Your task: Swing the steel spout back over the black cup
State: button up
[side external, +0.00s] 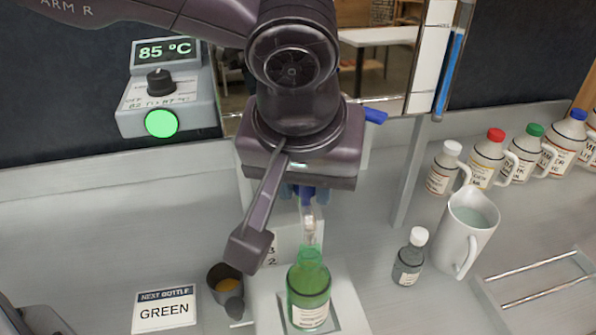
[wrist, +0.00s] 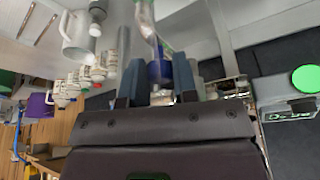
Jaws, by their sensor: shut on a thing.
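The steel spout (side external: 309,224) hangs with its lower end at the mouth of a green bottle (side external: 309,289). In the wrist view the spout (wrist: 146,22) rises away from a blue part (wrist: 159,72) between my fingers. My gripper (side external: 306,192) points down above the bottle and is shut on that blue part at the top of the spout. My gripper also shows in the wrist view (wrist: 158,80), with a finger on each side. The black cup (side external: 222,274), with amber liquid inside, stands left of the bottle. My wrist hides the spout's upper end in the side view.
A control box (side external: 170,98) reads 85 °C above a lit green button (side external: 161,123). A "NEXT BOTTLE GREEN" card (side external: 164,310) lies left of the cup. A grey bottle (side external: 410,257), white pitcher (side external: 466,231) and several capped jugs stand right.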

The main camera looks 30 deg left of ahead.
jog(key=shift+s+a, duration=0.65)
jog(key=shift+a, duration=0.25)
jog(key=shift+s+a, duration=0.25)
jog(key=shift+a, duration=0.25)
jog(key=shift+s+a, duration=0.2)
jog(key=shift+a, duration=0.3)
